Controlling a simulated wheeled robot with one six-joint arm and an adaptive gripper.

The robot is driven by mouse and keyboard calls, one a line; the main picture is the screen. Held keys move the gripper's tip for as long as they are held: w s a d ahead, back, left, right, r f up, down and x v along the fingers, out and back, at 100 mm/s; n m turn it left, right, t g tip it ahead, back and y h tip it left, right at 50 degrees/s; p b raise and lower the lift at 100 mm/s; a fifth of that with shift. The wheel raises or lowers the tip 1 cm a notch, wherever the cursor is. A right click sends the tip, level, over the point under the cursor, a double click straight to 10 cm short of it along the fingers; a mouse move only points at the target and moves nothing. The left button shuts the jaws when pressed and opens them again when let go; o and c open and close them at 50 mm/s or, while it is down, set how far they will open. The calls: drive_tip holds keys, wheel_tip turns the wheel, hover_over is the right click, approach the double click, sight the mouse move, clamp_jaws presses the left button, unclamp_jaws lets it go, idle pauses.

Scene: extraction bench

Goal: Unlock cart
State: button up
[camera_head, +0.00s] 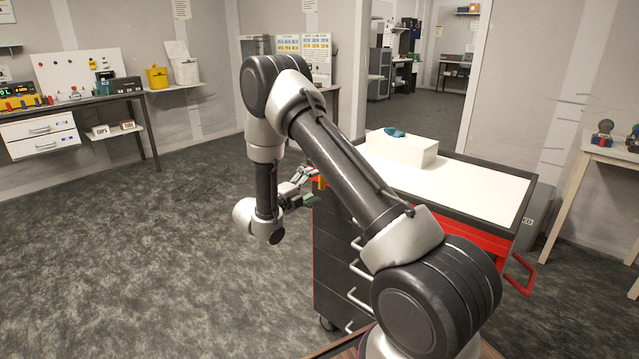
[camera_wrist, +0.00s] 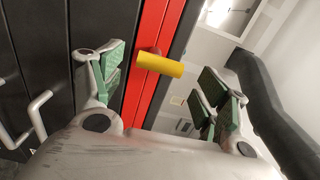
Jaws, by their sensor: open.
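The cart (camera_head: 480,200) is a red and black drawer cabinet on castors with a white top, standing right of centre in the head view, partly behind my arm. In the wrist view a yellow cylindrical handle (camera_wrist: 160,65) sticks out from the cart's red strip (camera_wrist: 150,30). My gripper (camera_head: 308,187) is at the cart's left side, beside the handle. In the wrist view my gripper (camera_wrist: 158,92) is open, with green pads either side of the handle and apart from it.
Silver drawer handles (camera_wrist: 38,115) stick out from the cart's dark drawer fronts. A white box (camera_head: 402,150) with a teal item (camera_head: 395,132) lies on the cart top. A red push handle (camera_head: 520,275) is at its right. Open carpet (camera_head: 150,250) lies to the left.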

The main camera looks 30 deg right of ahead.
drive_tip(key=v, duration=0.7)
idle(0.3)
